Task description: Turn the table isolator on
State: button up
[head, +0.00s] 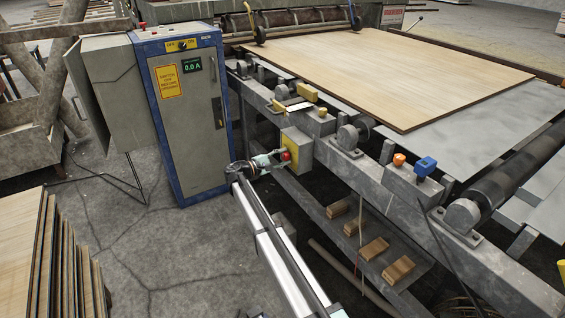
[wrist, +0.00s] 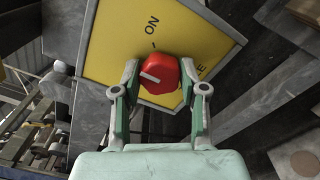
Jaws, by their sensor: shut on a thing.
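The table isolator is a yellow-faced box (head: 301,148) on the front side of the table frame. Its red knob (head: 286,155) faces my gripper (head: 275,160). In the wrist view, the yellow plate (wrist: 108,45) is tilted and reads ON near its top, with other lettering partly hidden at the right. The red knob (wrist: 160,68) has a white mark on its left part, which does not line up with the ON label. My gripper (wrist: 158,95) has a pale green finger on each side of the knob and is shut on it.
A grey and blue cabinet (head: 190,125) at the left has its own OFF/ON switch and a display reading 0.0 A. A veneer sheet (head: 390,70) lies on the table. Orange (head: 399,159) and blue (head: 426,166) controls sit on the frame. Stacked boards (head: 45,260) stand lower left.

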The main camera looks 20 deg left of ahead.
jog(key=m+b, duration=0.4)
jog(key=m, duration=0.1)
jog(key=shift+f+m, duration=0.2)
jog(key=shift+m, duration=0.1)
jog(key=shift+r+m+b, duration=0.15)
jog(key=shift+m+b, duration=1.05)
jog(key=shift+m, duration=0.4)
jog(key=o, duration=1.1)
jog(key=shift+w+d, duration=0.1)
jog(key=shift+o, duration=0.2)
jog(key=v, duration=1.2)
